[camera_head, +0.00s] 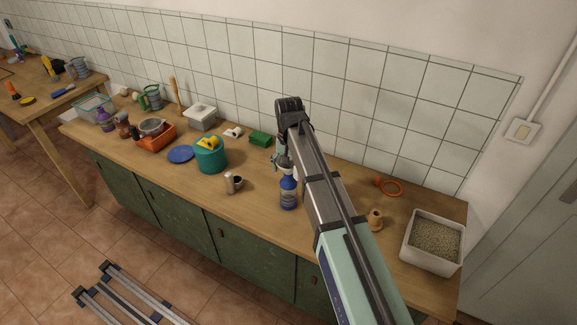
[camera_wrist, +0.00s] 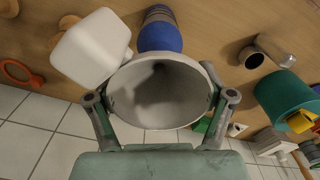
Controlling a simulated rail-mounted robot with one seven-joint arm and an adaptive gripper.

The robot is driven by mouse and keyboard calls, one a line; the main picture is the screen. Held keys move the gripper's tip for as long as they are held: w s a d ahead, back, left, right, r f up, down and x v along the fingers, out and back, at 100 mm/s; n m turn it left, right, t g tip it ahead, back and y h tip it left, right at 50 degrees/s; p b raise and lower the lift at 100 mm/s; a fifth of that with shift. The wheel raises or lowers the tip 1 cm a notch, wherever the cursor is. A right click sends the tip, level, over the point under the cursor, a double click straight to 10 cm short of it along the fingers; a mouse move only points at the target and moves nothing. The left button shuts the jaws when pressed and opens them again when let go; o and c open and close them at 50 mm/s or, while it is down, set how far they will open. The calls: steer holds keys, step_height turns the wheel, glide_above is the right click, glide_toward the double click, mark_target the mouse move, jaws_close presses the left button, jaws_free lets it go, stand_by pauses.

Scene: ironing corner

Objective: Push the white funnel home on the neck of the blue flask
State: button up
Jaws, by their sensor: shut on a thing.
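My gripper (camera_wrist: 160,98) is shut on the white funnel (camera_wrist: 158,88), one finger on each side of its rim. The funnel's wide mouth faces the wrist camera. The blue flask (camera_wrist: 160,36) shows just beyond the funnel's rim in the wrist view. In the head view the blue flask (camera_head: 289,192) stands upright on the counter with a pale label, just below my gripper (camera_head: 279,158). My arm hides most of the funnel there. The spout and the flask's neck are hidden in the wrist view, so I cannot tell how far they are joined.
A white block-shaped container (camera_wrist: 92,48) is close beside the funnel in the wrist view. A metal cup (camera_head: 237,182) and teal bucket (camera_head: 210,156) stand left of the flask. A wooden piece (camera_head: 375,220), orange ring (camera_head: 391,188) and white grain-filled bin (camera_head: 433,241) are right.

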steer(key=shift+f, duration=0.1)
steer(key=o, duration=1)
steer(key=shift+o, duration=0.2)
step_height(320, 180, up, 12)
steer(key=shift+r, duration=0.1)
